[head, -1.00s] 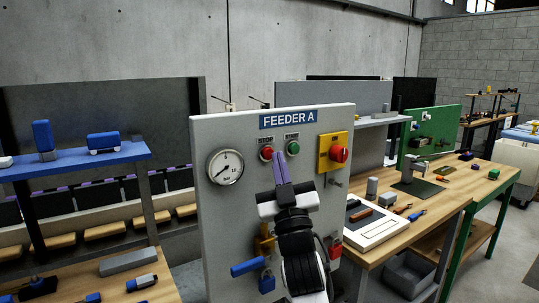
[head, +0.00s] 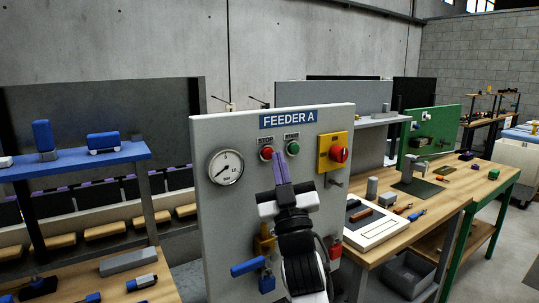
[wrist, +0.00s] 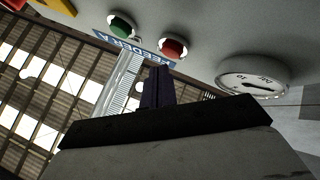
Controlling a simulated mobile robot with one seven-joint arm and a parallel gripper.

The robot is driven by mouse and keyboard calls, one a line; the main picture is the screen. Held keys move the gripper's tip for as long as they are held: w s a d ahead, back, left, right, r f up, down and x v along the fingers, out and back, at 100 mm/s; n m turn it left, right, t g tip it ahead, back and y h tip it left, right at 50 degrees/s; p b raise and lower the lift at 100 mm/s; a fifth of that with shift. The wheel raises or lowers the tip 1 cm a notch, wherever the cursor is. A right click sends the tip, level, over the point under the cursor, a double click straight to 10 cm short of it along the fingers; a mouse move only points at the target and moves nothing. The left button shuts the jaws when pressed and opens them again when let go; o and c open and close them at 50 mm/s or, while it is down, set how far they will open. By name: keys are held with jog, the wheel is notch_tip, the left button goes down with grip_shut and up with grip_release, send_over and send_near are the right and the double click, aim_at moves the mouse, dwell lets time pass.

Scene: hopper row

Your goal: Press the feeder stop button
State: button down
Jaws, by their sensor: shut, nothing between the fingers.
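The grey feeder panel (head: 225,230) carries a "FEEDER A" sign (head: 288,119). A red button (head: 267,153) and a green button (head: 292,147) sit side by side under the sign. My gripper (head: 281,155) is shut and empty, its purple fingers pointing up at the panel between the two buttons. In the wrist view, the fingertips (wrist: 158,70) show just below the red button (wrist: 173,48), with the green button (wrist: 121,26) to their left. I cannot tell whether the fingertips touch the panel or the red button.
A round gauge (head: 226,167) is left of the buttons. A blue lever (head: 248,267) and a blue padlock (head: 267,284) are lower on the panel. A wooden workbench (head: 450,195) stands at right.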

dwell(0.3)
jog(key=shift+w+a, duration=0.25)
jog(key=shift+w, duration=0.1)
jog(key=shift+w+a, duration=0.25)
jog(key=shift+w, duration=0.1)
dwell(0.7)
dwell(0.3)
jog(key=shift+s+d+b, duration=0.5)
jog(key=shift+s, duration=0.2)
jog(key=shift+s+d+b, duration=0.55)
jog(key=shift+s+d, duration=0.2)
jog(key=shift+s, duration=0.3)
jog(key=shift+s+d+b, duration=0.5)
jog(key=shift+s+d, duration=0.2)
jog(key=shift+s, duration=0.3)
dwell(0.8)
